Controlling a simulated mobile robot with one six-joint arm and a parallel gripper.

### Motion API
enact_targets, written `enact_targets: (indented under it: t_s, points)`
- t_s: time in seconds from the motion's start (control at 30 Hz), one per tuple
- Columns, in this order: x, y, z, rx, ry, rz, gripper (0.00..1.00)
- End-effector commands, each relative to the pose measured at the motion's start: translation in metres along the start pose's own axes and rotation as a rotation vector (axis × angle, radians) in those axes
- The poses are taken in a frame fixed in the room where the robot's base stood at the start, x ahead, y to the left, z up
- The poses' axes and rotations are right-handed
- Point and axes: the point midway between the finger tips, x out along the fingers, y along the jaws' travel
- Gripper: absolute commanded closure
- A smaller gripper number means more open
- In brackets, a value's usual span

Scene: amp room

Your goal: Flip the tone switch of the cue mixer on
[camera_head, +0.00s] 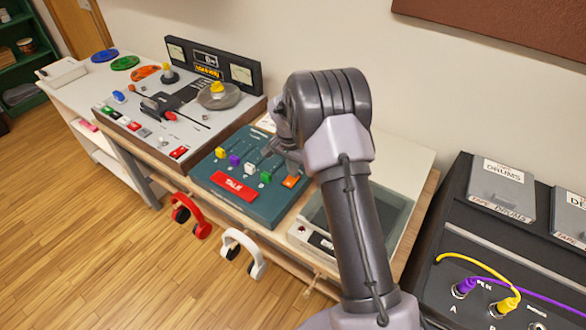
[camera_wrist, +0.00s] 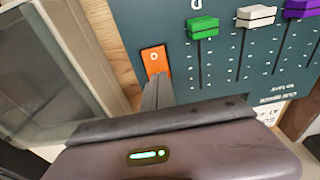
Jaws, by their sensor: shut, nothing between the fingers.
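The cue mixer appears to be the teal panel (camera_head: 259,205) on the bench, with coloured fader knobs and a red TALK button (camera_head: 233,186). An orange rocker switch (camera_head: 291,181) sits at its right side. In the wrist view the orange switch (camera_wrist: 155,58) shows a small round mark on its face, beside the green fader (camera_wrist: 203,27); its on or off state is unclear. My gripper (camera_wrist: 157,82) is shut and empty, with its fingertips at the switch's lower end in the wrist view. I cannot tell whether they touch it. In the head view my arm hides part of the mixer's far side.
A larger grey console (camera_head: 190,118) stands left of the mixer. A clear-lidded device (camera_head: 317,236) stands close on the right. Red headphones (camera_head: 192,215) and white headphones (camera_head: 243,254) hang at the bench front. A black amp cabinet (camera_head: 450,220) with cables is farther right.

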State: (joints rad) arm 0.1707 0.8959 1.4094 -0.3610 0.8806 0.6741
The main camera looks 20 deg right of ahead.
Motion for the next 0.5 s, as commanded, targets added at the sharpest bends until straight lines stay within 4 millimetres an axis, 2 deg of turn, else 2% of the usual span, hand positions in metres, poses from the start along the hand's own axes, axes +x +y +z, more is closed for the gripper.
enact_targets:
  t_s: [0.13,0.5]
  points:
    - [0.0064,0.0003,-0.0010,0.000,-0.001,0.001,1.00]
    - [0.0040,0.0003,0.0024,-0.001,-0.002,0.001,1.00]
